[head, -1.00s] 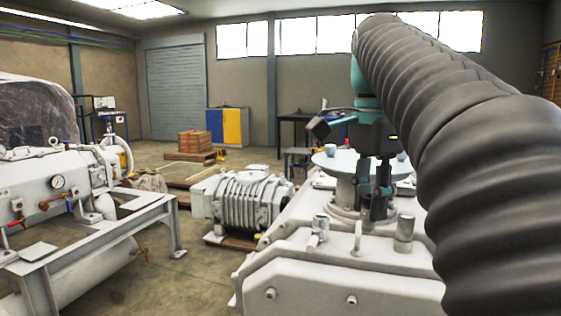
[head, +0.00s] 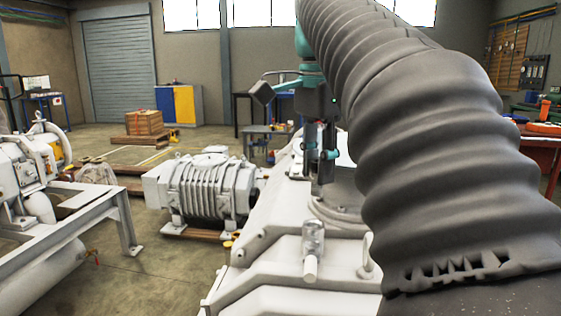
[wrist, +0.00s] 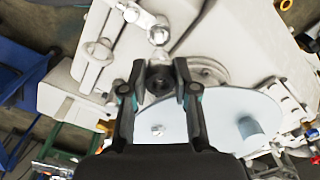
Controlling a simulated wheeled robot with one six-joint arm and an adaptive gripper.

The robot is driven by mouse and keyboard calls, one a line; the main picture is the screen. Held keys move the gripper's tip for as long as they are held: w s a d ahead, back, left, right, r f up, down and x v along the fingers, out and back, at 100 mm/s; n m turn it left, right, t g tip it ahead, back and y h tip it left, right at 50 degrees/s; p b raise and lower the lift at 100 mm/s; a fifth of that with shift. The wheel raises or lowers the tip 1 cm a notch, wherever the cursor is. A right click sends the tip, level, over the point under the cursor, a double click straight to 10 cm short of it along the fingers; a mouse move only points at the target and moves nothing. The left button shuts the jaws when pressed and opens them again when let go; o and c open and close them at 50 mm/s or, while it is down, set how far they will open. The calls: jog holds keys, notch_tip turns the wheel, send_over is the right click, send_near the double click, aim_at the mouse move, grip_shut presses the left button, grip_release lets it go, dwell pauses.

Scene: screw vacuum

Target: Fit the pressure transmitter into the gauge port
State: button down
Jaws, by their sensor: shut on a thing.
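My gripper (head: 322,168) points down over the white pump housing in the head view. In the wrist view its two fingers (wrist: 158,82) are shut on a short dark round piece (wrist: 159,78), seen end-on with a dark hollow centre. I take it to be the pressure transmitter; its far end is hidden. White fittings (wrist: 158,36) stand on the housing just beyond the fingertips. I cannot tell which of them is the gauge port, or whether the held piece touches anything.
The white housing (head: 262,262) carries an upright fitting (head: 313,243) near its front. A grey ribbed pump (head: 205,190) stands left. My thick sleeved arm blocks the right side.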

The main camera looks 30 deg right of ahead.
aim_at(315, 181)
jog(key=shift+a+f+n, duration=0.1)
jog(key=shift+a+n, duration=0.1)
jog(key=shift+n, duration=0.3)
jog(key=shift+f+b, duration=1.5)
jog(key=shift+f, duration=0.65)
jog(key=shift+f, duration=0.2)
jog(key=shift+p, duration=0.3)
jog(key=c, duration=0.8)
grip_release()
